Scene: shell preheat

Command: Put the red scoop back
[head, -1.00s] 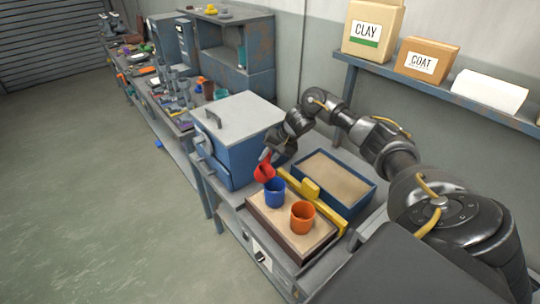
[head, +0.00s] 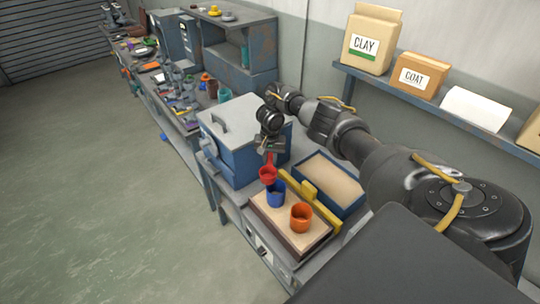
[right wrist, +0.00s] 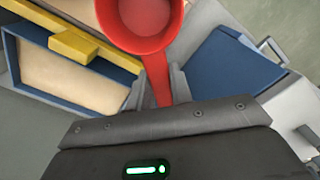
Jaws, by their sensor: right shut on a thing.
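The red scoop (head: 267,174) is held by its handle in my right gripper (head: 269,155), above the bench beside the blue cup. In the right wrist view the scoop (right wrist: 168,38) has its round bowl at the top, and its handle runs down between the fingers of the gripper (right wrist: 158,88). A blue cup (head: 276,195) and an orange cup (head: 301,219) stand on a sand-coloured tray (head: 262,216). My left gripper is not in view.
A yellow bar (head: 322,208) lies between the tray and a blue-rimmed sand box (head: 357,208). A blue box with a grey lid (head: 240,165) stands behind left. A wall shelf (head: 440,106) holds CLAY and COAT packages. A cluttered bench (head: 170,100) runs farther back.

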